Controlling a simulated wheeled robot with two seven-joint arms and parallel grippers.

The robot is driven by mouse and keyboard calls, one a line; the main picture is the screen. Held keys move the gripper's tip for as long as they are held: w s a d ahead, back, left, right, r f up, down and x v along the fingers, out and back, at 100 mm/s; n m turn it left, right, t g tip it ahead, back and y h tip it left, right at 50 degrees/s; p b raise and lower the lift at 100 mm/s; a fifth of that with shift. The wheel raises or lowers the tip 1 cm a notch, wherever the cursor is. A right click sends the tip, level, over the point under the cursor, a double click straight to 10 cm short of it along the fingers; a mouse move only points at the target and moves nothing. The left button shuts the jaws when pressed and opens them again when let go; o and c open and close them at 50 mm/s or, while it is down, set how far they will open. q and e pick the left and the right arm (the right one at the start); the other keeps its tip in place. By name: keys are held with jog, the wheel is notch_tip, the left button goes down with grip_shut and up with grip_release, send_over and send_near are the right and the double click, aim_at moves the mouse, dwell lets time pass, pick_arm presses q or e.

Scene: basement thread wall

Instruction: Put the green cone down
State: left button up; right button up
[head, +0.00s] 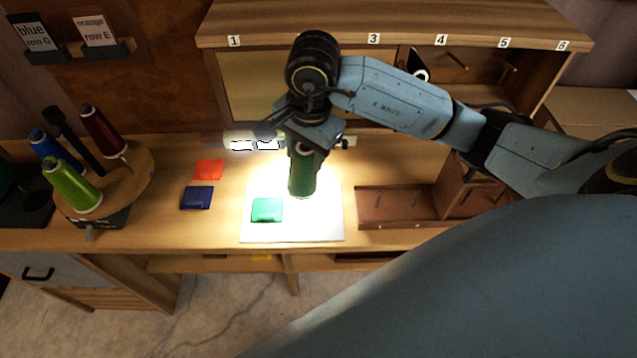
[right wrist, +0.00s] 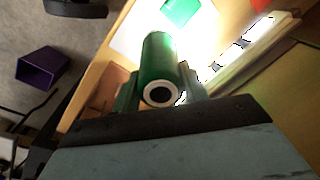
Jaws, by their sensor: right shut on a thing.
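My right gripper (head: 304,146) is shut on a dark green thread cone (head: 302,178) above the bright white sheet (head: 322,228) on the bench. The cone looks roughly upright in the head view. I cannot tell whether its lower end touches the sheet. In the right wrist view the green cone (right wrist: 158,58) sits between the fingers (right wrist: 158,88), its white-rimmed end with a dark hole facing the camera. A green square (head: 267,210) lies on the sheet left of the cone; it also shows in the right wrist view (right wrist: 180,11). My left gripper is not in view.
A round stand (head: 139,180) at left holds a light green cone (head: 84,196), a blue cone (head: 44,143) and a red cone (head: 103,130). Red (head: 208,169) and blue (head: 197,197) squares lie nearby. A brown tray (head: 380,222) stands right; numbered cubbies (head: 400,28) are behind.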

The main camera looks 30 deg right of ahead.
jog(key=d+f+m+g, duration=0.1)
jog(key=d+f+m, duration=0.1)
jog(key=f, duration=0.8)
jog(key=shift+d, duration=0.5)
jog(key=o, duration=0.9)
jog(key=shift+f, duration=0.1)
jog(key=shift+o, duration=0.2)
notch_tip(320, 180, up, 12)
jog(key=shift+a, duration=0.1)
